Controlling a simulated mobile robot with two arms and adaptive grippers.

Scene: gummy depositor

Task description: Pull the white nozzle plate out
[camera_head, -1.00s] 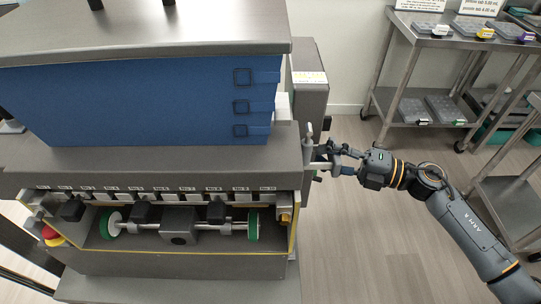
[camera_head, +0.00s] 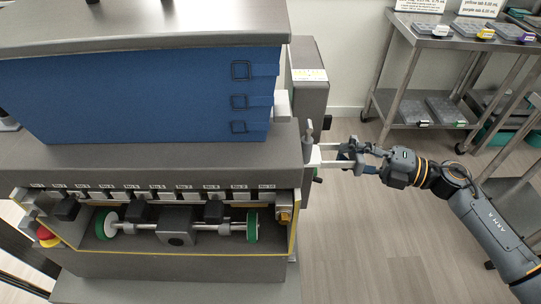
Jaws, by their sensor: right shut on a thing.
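The white nozzle plate (camera_head: 327,156) sticks out of the right side of the grey depositor machine (camera_head: 150,165). Only its outer part shows; the rest is hidden inside the machine. My right gripper (camera_head: 349,156) is shut on the outer end of the plate, to the right of the machine's side. My left gripper is not in view.
A small clamp knob (camera_head: 309,132) stands by the plate's exit. A control box (camera_head: 308,85) is behind it. Metal shelving with trays (camera_head: 432,108) stands at the back right. The floor (camera_head: 350,235) right of the machine is clear.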

